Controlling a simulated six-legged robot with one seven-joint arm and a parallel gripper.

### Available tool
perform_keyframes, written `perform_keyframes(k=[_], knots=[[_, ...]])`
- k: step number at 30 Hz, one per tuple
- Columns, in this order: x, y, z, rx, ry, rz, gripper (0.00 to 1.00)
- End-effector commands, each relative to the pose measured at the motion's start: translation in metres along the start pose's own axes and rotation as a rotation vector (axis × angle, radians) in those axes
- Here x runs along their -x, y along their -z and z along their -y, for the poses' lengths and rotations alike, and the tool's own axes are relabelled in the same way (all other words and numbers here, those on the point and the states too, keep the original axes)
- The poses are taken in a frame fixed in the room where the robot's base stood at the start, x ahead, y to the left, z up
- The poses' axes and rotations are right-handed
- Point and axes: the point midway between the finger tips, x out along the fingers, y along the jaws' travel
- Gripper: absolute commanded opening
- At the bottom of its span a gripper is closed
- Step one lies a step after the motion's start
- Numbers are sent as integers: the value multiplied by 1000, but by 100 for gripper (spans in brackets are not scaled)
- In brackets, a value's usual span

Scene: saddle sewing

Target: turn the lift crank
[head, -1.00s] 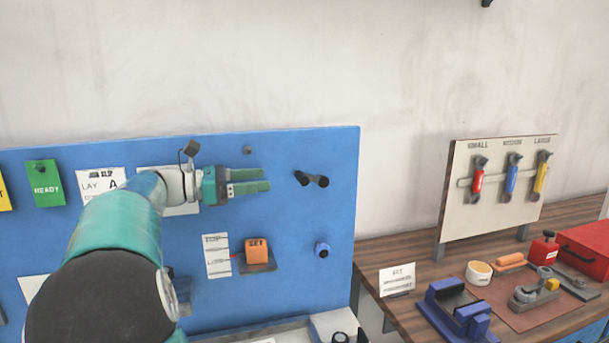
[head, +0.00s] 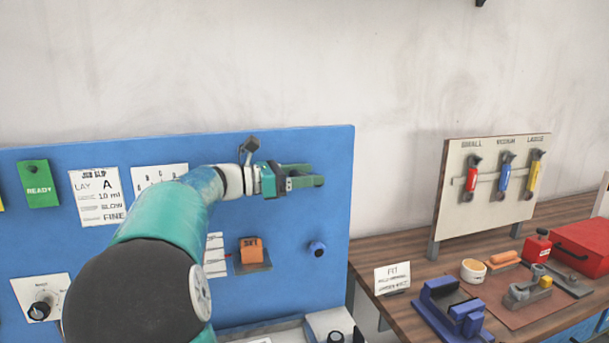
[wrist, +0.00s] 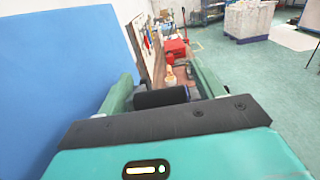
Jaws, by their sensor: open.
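The lift crank's black handle (wrist: 160,97) shows in the wrist view as a dark cylinder lying between my two green fingers. My gripper (head: 313,176) is at the upper right of the blue panel (head: 285,215), its fingers pointing right. The fingers are open on either side of the handle; I cannot tell whether either touches it. In the head view my gripper hides most or all of the crank.
To the right, a wooden bench (head: 415,270) carries a tool board (head: 492,190), a blue fixture (head: 452,308) and a red box (head: 585,245).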

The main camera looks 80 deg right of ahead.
Motion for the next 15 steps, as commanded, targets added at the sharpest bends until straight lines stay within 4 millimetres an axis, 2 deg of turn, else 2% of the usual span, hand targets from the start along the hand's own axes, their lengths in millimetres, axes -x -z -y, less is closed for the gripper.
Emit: perform_keyframes(k=[2, 9, 10, 15], knots=[[0, 0, 0, 0, 0, 0, 63], [0, 0, 1, 1, 3, -1, 16], [0, 0, 1, 1, 4, -1, 12], [0, 1, 2, 1, 7, 5, 12]])
